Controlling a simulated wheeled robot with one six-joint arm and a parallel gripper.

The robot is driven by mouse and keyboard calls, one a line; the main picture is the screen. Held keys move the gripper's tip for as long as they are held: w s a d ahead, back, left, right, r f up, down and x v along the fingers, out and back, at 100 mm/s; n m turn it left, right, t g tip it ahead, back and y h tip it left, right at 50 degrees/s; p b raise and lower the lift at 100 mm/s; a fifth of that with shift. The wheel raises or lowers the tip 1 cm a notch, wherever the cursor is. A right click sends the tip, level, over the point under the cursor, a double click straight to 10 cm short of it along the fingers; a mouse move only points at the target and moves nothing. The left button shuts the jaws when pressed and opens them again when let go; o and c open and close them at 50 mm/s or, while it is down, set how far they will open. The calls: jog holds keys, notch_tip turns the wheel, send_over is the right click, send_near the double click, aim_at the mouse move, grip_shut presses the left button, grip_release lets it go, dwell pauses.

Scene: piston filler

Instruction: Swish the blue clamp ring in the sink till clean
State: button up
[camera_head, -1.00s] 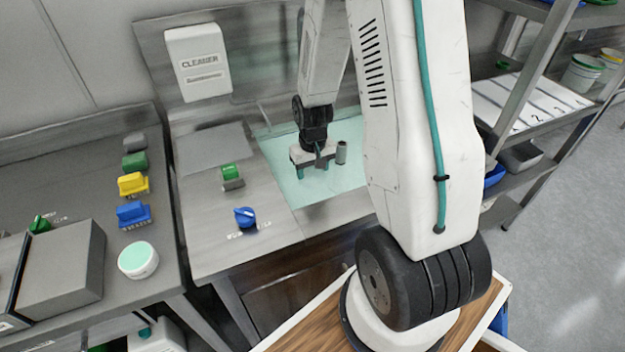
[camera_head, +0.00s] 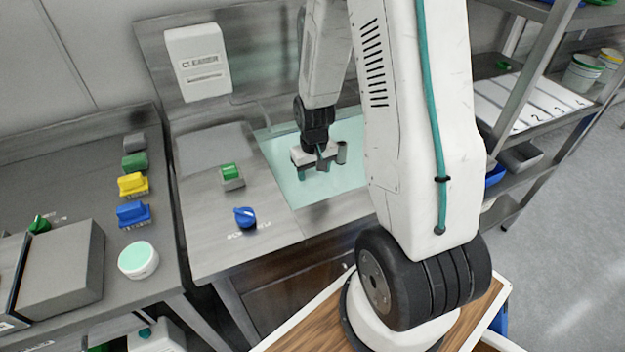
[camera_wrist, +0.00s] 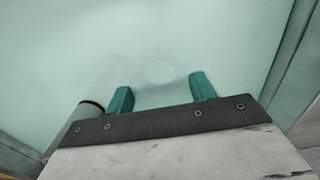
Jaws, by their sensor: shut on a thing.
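The sink (camera_head: 279,158) is a basin of pale teal liquid in the steel counter. My gripper (camera_head: 314,174) is over the sink, with its fingers down at the liquid. In the wrist view the teal fingers (camera_wrist: 160,88) stand apart, with cloudy liquid around their tips. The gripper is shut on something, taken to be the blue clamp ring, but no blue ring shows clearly. Only a faint round outline shows in the liquid between and beyond the fingertips. Whether the ring is clean cannot be seen.
A dark-rimmed grey cylinder (camera_wrist: 88,110) is beside my gripper. A white cleaner box (camera_head: 198,62) hangs behind the counter. A blue knob (camera_head: 244,216) and a green-topped block (camera_head: 231,175) are left of the sink. Shelving (camera_head: 530,100) is at right.

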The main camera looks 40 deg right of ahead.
jog(key=shift+s, duration=0.25)
jog(key=shift+w, duration=0.15)
jog(key=shift+w, duration=0.25)
notch_tip(320, 180, up, 10)
dwell(1.4)
jog(key=shift+r, duration=0.1)
dwell(0.9)
jog(key=shift+r, duration=1.95)
